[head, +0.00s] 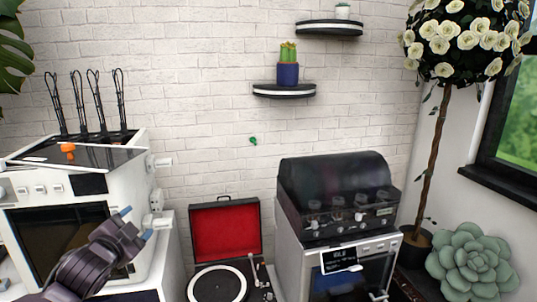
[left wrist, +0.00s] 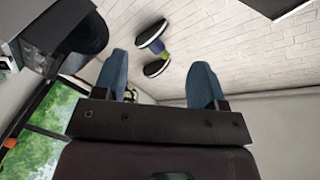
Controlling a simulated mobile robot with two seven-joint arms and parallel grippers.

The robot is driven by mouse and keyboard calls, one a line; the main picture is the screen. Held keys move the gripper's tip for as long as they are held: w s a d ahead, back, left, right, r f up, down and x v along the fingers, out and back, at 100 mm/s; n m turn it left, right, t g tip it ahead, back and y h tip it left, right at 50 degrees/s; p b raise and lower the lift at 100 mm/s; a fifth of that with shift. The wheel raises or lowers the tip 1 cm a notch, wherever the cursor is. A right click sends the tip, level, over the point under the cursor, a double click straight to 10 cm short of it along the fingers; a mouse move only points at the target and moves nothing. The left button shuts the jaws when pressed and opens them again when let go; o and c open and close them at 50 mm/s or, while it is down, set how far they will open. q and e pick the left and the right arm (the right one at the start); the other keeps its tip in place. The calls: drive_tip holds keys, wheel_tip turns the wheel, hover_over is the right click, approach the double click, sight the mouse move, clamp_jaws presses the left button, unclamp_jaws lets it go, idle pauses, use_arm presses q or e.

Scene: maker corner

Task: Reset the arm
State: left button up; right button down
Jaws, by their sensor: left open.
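My left gripper (head: 138,225) is at the lower left of the head view, its blue fingertips apart and nothing between them. In the left wrist view its two blue fingers (left wrist: 162,80) stand wide apart, clear of any object. A record player (head: 226,238) with a raised red-lined lid stands to the right of the gripper and apart from it. Its round platter (head: 216,287) is cut off by the bottom edge. A slim tonearm (head: 258,272) seems to lie at the platter's right side; its exact position is too small to tell. My right gripper is not in view.
A white oven-like machine (head: 22,222) stands behind my left arm. A machine with a dark hood (head: 335,180) stands right of the record player. Wall shelves (head: 284,91) hold small plants. A potted rose tree (head: 445,130) and a large succulent (head: 474,262) are at the right.

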use_arm(q)
drive_tip(key=s+d+f+n+g, duration=0.1)
drive_tip(key=s+f+n+g, duration=0.1)
drive_tip(key=s+f, duration=0.8)
drive_tip(key=s+d+f+n+g+y+b, duration=0.1)
drive_tip(key=s+f+n, duration=0.3)
drive_tip(key=s+f, duration=0.6)
drive_tip(key=s+d+f+n+g+b, duration=0.1)
drive_tip(key=s+f+n, duration=0.3)
drive_tip(key=s+f, duration=0.6)
wheel_tip(320, 180, down, 4)
drive_tip(key=shift+s+d+r+g+y, duration=0.15)
drive_tip(key=shift+d+r+g+y, duration=0.15)
drive_tip(key=shift+g, duration=0.5)
